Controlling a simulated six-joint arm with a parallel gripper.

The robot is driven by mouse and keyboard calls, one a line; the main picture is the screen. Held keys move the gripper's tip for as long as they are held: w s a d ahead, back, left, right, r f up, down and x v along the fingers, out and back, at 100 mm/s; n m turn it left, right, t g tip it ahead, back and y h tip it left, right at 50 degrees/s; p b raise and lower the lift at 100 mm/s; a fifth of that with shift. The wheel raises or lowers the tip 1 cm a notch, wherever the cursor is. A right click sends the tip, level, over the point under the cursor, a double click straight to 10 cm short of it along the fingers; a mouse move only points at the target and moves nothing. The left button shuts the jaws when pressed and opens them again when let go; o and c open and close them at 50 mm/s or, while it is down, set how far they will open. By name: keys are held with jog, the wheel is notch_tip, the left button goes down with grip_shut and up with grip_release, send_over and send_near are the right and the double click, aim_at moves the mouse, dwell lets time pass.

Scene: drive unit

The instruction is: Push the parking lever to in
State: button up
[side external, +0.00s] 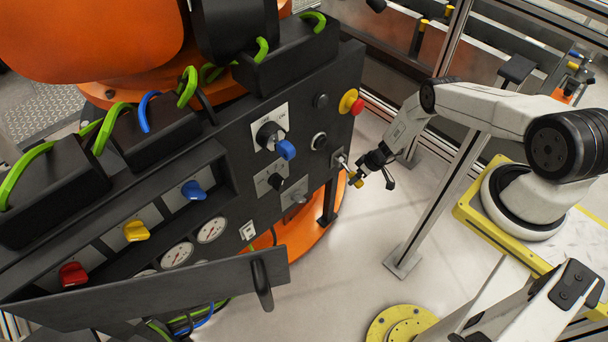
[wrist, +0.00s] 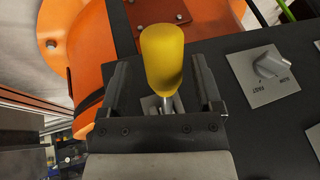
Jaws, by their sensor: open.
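A lever with a yellow knob (wrist: 163,58) and a thin metal stem sticks out from the dark front panel of the drive unit. In the wrist view the knob stands between the two fingers of my gripper (wrist: 160,74), with a visible gap on each side. In the side view the small yellow knob (side external: 357,181) shows at my gripper (side external: 370,174), in front of a light plate (side external: 338,158) on the panel's right part. My gripper is open. The lever's foot is partly hidden behind the gripper, and its label cannot be read.
A rotary switch (wrist: 271,66) on a grey plate sits right of the lever in the wrist view. A blue-handled switch (side external: 285,149) and a red-and-yellow emergency button (side external: 351,102) are close by on the panel. A metal frame post (side external: 440,200) stands near my arm.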

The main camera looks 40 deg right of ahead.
notch_tip(320, 180, up, 32)
jog(key=s+d, duration=0.1)
jog(key=shift+s+d+r, duration=0.2)
jog(key=shift+s+d, duration=0.1)
jog(key=shift+s, duration=0.1)
dwell(1.5)
jog(key=shift+r, duration=0.1)
jog(key=s+a+r+h, duration=0.1)
jog(key=s+a+r, duration=0.4)
jog(key=a+r, duration=0.3)
jog(key=s+a+r+m+g+h, duration=0.1)
jog(key=s+a+r+h, duration=0.1)
jog(key=s+a+r, duration=0.4)
jog(key=shift+s+a+r+m+h, duration=0.15)
jog(key=shift+a+r+m+h, duration=0.15)
jog(key=shift+a+r, duration=1.6)
jog(key=shift+a+f, duration=0.3)
jog(key=shift+f, duration=0.05)
